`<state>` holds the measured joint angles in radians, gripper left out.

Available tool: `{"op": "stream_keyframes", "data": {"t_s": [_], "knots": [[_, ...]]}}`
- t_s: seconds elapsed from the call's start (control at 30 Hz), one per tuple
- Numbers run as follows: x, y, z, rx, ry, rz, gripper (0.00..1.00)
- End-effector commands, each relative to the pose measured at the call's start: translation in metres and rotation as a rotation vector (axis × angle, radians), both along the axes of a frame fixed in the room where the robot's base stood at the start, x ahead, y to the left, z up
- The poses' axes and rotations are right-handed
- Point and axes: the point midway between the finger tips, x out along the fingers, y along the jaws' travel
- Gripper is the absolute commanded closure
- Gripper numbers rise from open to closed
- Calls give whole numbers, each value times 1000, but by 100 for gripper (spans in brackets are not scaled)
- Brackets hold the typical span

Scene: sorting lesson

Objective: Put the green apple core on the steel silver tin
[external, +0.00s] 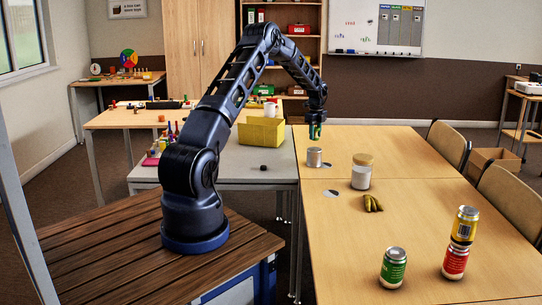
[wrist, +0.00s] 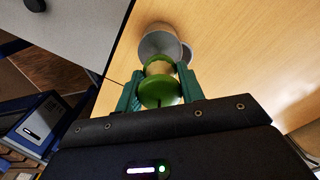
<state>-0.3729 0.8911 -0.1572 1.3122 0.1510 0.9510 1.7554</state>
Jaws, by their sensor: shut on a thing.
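The green apple core (wrist: 160,88) has green ends and a pale middle. In the wrist view it sits between the two teal fingers of my gripper (wrist: 158,92), which is shut on it. In the external view my gripper (external: 316,131) hangs above the steel silver tin (external: 314,158), with a gap between them. The core is hard to make out there. The tin stands upright on the wooden table and its top is clear. In the wrist view the tin (wrist: 157,44) lies just beyond the core, partly covered by it.
A white jar with a tan lid (external: 362,177) stands near the tin. Closer are yellow-green bananas (external: 373,203), a green can (external: 393,269), and a yellow can (external: 464,225) stacked on a red can (external: 455,262). A yellow box (external: 261,134) is on the grey table.

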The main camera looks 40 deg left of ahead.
Motion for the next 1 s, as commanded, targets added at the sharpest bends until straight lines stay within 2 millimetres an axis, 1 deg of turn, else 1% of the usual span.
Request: {"op": "stream_keyframes", "data": {"t_s": [0.17, 0.27, 0.4, 0.5, 0.87, 0.9, 1.0], "knots": [[0, 0, -9, 0, -1, 0, 84], [0, 0, -19, 0, 1, 0, 84], [0, 0, -39, 0, 0, 0, 84], [0, 0, -47, 0, 0, 0, 84], [0, 0, -50, 0, 0, 0, 84], [0, 0, -50, 0, -1, 1, 58], [0, 0, -50, 0, -1, 1, 40]]}}
